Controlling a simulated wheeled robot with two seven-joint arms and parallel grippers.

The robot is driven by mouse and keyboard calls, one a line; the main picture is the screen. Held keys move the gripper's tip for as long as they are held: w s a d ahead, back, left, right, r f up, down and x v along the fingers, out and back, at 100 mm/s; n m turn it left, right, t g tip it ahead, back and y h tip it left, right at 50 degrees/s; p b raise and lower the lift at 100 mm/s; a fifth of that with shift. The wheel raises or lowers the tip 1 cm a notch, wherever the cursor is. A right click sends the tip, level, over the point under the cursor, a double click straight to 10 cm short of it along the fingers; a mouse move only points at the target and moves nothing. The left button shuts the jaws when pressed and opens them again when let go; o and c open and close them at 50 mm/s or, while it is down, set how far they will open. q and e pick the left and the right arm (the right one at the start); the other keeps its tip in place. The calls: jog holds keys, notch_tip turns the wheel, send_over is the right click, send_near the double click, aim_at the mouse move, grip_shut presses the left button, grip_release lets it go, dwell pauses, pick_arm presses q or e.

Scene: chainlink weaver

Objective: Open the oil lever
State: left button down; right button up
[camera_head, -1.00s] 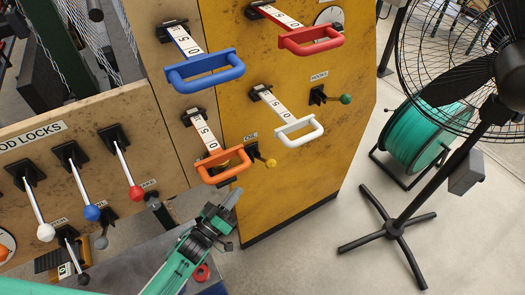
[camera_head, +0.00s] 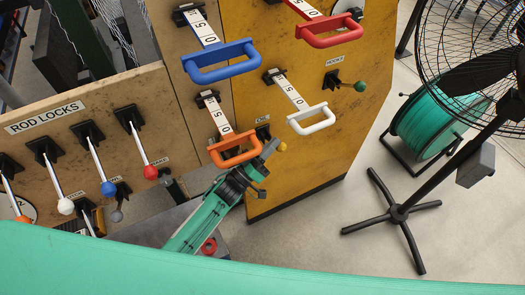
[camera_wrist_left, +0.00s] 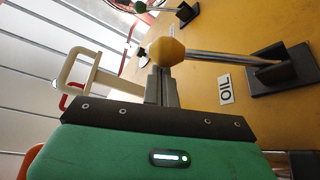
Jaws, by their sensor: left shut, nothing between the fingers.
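The oil lever is a metal rod with a yellow knob (camera_head: 282,146) on the yellow panel, by a small label. In the left wrist view its yellow knob (camera_wrist_left: 167,51) is large, its rod runs right to a black bracket (camera_wrist_left: 281,68), and the OIL label (camera_wrist_left: 226,89) is beside it. My left gripper (camera_head: 270,150) is shut and empty, with its fingertips close to the knob. In the wrist view the fingers (camera_wrist_left: 161,80) end at the knob; I cannot tell whether they touch it. My right gripper is not in view.
An orange handle (camera_head: 236,152) is close beside my left gripper, and a white handle (camera_head: 312,120) is to the right. Blue (camera_head: 220,68) and red (camera_head: 331,33) handles are above. A green-knobbed lever (camera_head: 360,86) is farther right. A fan stand (camera_head: 398,212) is on the floor.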

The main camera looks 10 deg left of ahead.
pick_arm(q)
jog(key=shift+w+d, duration=0.15)
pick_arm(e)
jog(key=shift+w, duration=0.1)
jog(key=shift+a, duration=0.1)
